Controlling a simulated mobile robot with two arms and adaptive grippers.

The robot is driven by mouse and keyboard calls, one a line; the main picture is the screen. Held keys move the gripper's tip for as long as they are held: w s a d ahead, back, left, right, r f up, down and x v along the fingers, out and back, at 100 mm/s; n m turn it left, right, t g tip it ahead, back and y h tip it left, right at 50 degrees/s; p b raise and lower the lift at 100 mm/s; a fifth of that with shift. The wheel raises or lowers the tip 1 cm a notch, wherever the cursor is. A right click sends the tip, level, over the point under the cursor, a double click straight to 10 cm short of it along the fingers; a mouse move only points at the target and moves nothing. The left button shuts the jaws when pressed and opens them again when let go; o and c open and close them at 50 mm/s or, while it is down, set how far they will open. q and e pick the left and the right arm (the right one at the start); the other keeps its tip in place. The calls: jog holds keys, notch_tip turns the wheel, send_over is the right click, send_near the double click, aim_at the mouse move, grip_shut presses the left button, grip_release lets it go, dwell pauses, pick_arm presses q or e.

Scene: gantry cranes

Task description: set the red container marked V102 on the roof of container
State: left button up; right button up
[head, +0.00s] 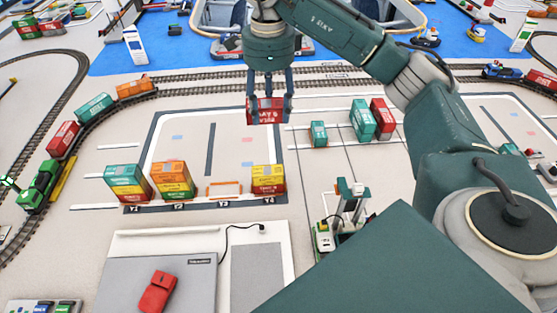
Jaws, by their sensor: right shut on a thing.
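My right gripper (268,108) hangs from the arm at the upper middle and is shut on a red container (266,116). The fingers stand at either side of it. White lettering shows on it, too small and turned to read. Below, in the marked yard, stand a stack with a teal container on top (122,173), a stack with an orange container on top (169,167) and a stack with a yellow container on top (268,172). The held container is apart from these stacks, farther back. Their markings are too small to read. My left gripper is not in view.
An orange frame (224,188) stands in the slot between the orange-topped and yellow-topped stacks. Teal (362,120) and red (383,118) containers stand right of the yard. Rail tracks run behind, with a train at left (92,108). A small green crane (350,208) stands at front right.

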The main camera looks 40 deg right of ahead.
jog(key=shift+f, duration=0.2)
jog(key=f, duration=0.9)
jog(key=f+p, duration=0.1)
jog(key=f, duration=0.4)
jog(key=shift+a+f, duration=0.15)
jog(key=shift+a, duration=0.15)
jog(key=shift+w+f, duration=0.15)
jog(key=shift+f, duration=0.4)
notch_tip(320, 180, down, 3)
jog(key=shift+f+p, duration=0.15)
jog(key=shift+p, duration=0.45)
jog(key=shift+f, duration=0.35)
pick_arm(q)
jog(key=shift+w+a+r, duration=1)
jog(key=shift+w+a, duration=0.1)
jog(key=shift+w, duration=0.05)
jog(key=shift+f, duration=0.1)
